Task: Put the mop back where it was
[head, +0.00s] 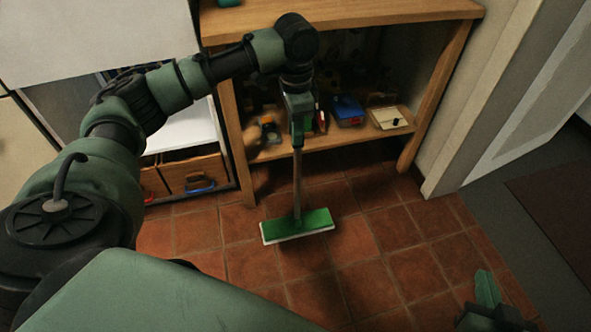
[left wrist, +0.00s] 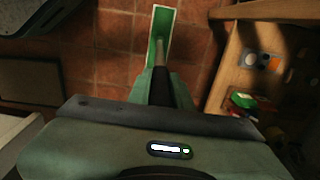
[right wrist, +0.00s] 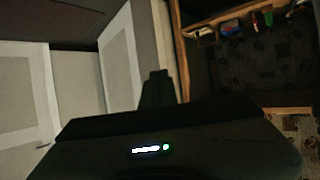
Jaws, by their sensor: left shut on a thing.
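The mop has a thin pole and a flat green head (head: 298,226) with a white edge. In the head view it hangs upright in front of the wooden shelf, its head at or just above the tiled floor; I cannot tell if it touches. My left gripper (head: 298,140) is shut on the upper part of the mop's pole. In the left wrist view the mop (left wrist: 160,45) runs away from between the fingers, with the green head at the far end. My right gripper (head: 488,300) is low at the bottom right of the head view, away from the mop; its fingers look close together in the right wrist view (right wrist: 157,88).
A wooden shelf unit (head: 340,14) holds a blue box (head: 347,110), an open tan box (head: 390,118) and small items. A cabinet with wooden drawers (head: 194,174) stands to its left. A white door frame (head: 500,110) is at right. Tiled floor (head: 395,235) in front is clear.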

